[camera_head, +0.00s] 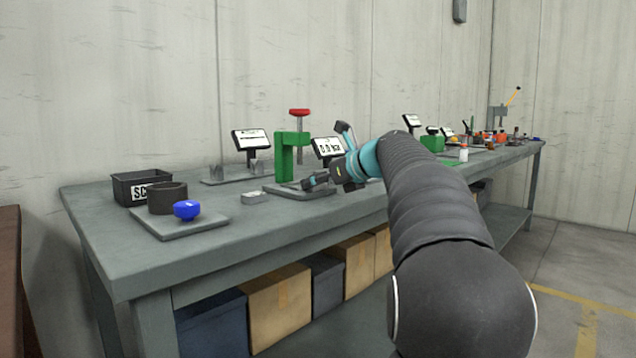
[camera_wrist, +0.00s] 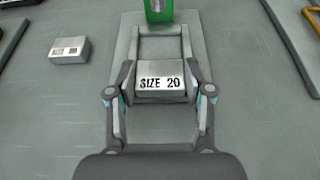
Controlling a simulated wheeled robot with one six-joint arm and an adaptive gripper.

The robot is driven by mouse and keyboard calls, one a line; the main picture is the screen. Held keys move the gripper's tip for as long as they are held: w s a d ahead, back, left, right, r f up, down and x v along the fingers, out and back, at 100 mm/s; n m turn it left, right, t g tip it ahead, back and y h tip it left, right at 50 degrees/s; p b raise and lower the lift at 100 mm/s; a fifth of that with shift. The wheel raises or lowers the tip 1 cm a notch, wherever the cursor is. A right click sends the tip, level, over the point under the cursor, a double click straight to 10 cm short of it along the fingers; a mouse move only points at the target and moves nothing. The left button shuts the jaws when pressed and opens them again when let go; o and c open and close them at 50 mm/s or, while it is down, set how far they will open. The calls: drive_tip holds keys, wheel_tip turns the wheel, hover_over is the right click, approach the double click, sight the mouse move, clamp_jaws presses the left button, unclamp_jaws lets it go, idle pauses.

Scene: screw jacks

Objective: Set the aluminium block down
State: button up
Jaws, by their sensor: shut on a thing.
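The aluminium block (camera_wrist: 161,72), a pale grey box marked "SIZE 20", is between the two fingers of my gripper in the wrist view. My gripper (camera_wrist: 161,62) is shut on it from the left and right sides. In the head view my gripper (camera_head: 328,166) is over the bench, just right of the green screw-jack frame (camera_head: 284,158) with its red top. I cannot make out the held block clearly there. In the wrist view the green frame (camera_wrist: 158,10) is beyond the block, on a grey base plate (camera_wrist: 127,42). The gap beneath the block cannot be judged.
A second small grey block (camera_head: 254,197) lies on the bench (camera_head: 225,236), also in the wrist view (camera_wrist: 70,50). A display (camera_head: 327,148) stands behind my gripper. Bare bench lies in front.

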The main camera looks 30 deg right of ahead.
drive_tip(key=o, duration=1.2)
drive_tip(key=shift+r, duration=0.1)
drive_tip(key=shift+s+d+r, duration=0.1)
drive_tip(key=shift+s, duration=0.15)
drive_tip(key=p+v, duration=0.1)
drive_tip(key=v, duration=1)
drive_tip(key=shift+s+d+r, duration=0.1)
drive_tip(key=shift+s, duration=0.05)
